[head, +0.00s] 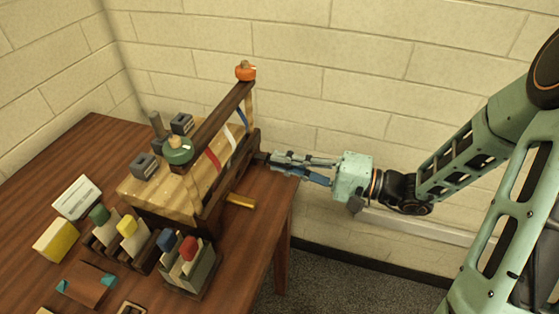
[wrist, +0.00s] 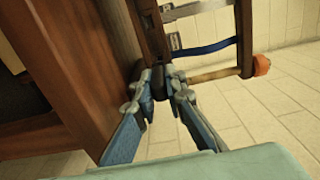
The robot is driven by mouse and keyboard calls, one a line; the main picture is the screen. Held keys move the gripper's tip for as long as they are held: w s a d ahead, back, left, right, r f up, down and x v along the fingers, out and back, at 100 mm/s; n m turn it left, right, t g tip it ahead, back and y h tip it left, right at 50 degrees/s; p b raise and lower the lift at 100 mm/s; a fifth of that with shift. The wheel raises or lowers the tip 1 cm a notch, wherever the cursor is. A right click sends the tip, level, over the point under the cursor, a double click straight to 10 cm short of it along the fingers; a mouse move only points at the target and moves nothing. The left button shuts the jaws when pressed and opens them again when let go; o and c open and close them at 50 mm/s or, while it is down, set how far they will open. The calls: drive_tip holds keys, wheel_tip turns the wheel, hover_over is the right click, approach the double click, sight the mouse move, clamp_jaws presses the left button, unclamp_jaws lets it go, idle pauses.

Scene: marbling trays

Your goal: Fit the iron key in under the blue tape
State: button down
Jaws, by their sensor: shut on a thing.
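A wooden frame (head: 222,115) stands at the table's right side, with coloured tapes stretched down it. The blue tape (head: 243,118) lies near the end with the orange knob; it also shows in the wrist view (wrist: 208,48), between a white tape and a tan strip. My gripper (head: 270,158) is at the frame's right side, low by its rail. In the wrist view my gripper (wrist: 160,88) is shut on a small dark piece (wrist: 158,80), seemingly the iron key. Most of it is hidden by the fingers, and I cannot tell whether it touches the frame.
A green round-topped object (head: 177,150) and grey blocks (head: 144,166) sit on the pale wooden bed. Stands with coloured-topped pieces (head: 190,272), a yellow block (head: 56,241) and a white card (head: 76,197) are at the front left. Brick walls stand behind; the table edge is beneath my gripper.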

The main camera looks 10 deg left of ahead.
sight(268, 158)
drive_tip(key=shift+w+a+b, duration=0.2)
drive_tip(key=shift+a+b, duration=0.35)
drive_tip(key=shift+a, duration=1.3)
drive_tip(key=c, duration=1.9)
unclamp_jaws()
drive_tip(key=shift+d, duration=0.1)
drive_tip(key=s+d, duration=0.1)
drive_tip(key=d, duration=1)
drive_tip(key=shift+d, duration=0.4)
